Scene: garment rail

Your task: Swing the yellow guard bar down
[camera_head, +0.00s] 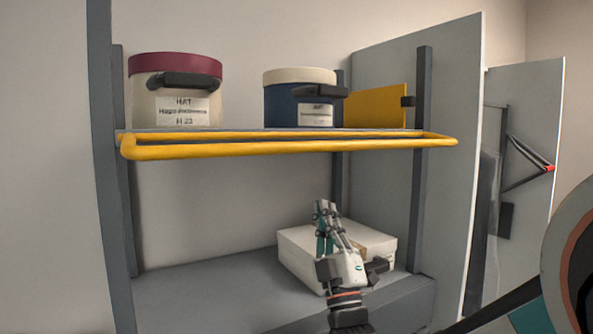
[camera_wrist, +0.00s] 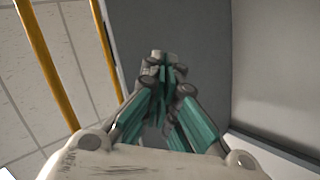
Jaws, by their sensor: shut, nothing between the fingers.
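The yellow guard bar (camera_head: 290,147) runs across the front of the upper shelf in the head view. It lies about level with the shelf and juts out toward me as a long loop. In the wrist view two yellow lengths of it (camera_wrist: 45,65) cross the left side. My gripper (camera_head: 322,206) points up below the bar, right of its middle, and looks apart from it. The fingers are together with nothing between them; they also show in the wrist view (camera_wrist: 162,62).
A cream hat box with a dark red lid (camera_head: 175,88) and a blue one with a cream lid (camera_head: 285,105) stand on the upper shelf beside a yellow panel (camera_head: 376,106). A white box (camera_head: 300,262) sits on the lower shelf behind my gripper. Grey posts (camera_head: 424,170) flank the shelves.

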